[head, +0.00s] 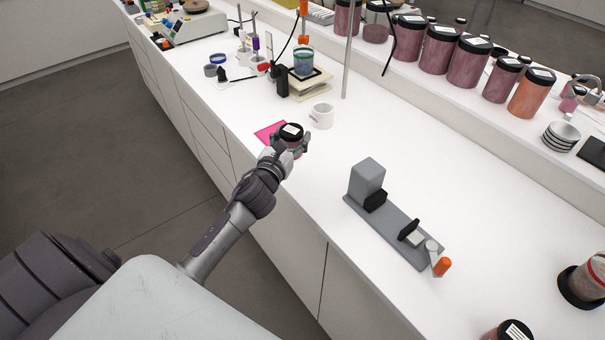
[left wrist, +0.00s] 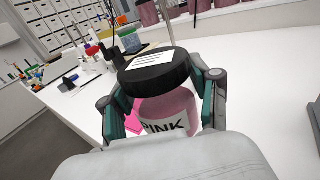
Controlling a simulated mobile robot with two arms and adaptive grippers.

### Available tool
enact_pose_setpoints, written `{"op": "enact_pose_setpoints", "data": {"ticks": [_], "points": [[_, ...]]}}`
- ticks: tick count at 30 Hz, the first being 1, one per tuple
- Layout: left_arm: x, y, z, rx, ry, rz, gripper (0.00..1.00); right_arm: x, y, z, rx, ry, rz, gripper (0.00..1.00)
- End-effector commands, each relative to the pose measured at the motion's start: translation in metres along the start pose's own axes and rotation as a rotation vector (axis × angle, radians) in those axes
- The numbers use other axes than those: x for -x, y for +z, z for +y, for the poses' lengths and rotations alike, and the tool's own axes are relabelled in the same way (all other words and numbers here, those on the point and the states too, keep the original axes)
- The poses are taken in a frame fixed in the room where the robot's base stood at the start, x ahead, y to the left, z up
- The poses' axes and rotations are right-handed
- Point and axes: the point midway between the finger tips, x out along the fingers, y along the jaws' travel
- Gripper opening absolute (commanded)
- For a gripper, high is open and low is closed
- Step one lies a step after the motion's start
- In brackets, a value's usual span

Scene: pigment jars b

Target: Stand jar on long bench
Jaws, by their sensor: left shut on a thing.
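A pink jar with a black lid and a white label on top (head: 291,131) is between the fingers of my left gripper (head: 290,143), over the long white bench (head: 365,140) near its front edge. In the left wrist view the jar (left wrist: 168,108) looks roughly upright, with "PINK" on its side label, and my left gripper (left wrist: 160,100) is shut on it with a finger on each side. I cannot tell whether the jar's base touches the bench. A bright pink sheet (head: 266,133) lies beside and partly behind the jar. My right gripper is not in view.
A white mug (head: 322,115) stands close behind the jar. A grey clamp-like fixture (head: 395,232) with an orange knob lies to the right. Large pigment jars (head: 468,62) line the raised back shelf. Bench between mug and fixture is clear.

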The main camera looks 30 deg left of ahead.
Motion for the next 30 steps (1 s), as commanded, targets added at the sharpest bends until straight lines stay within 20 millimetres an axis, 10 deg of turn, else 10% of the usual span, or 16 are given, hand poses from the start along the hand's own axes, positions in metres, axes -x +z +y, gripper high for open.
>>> {"op": "enact_pose_setpoints", "data": {"ticks": [30], "points": [[-0.023,-0.058,0.021,0.013,0.034,-0.004,0.23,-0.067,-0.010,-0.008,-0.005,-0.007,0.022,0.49]]}}
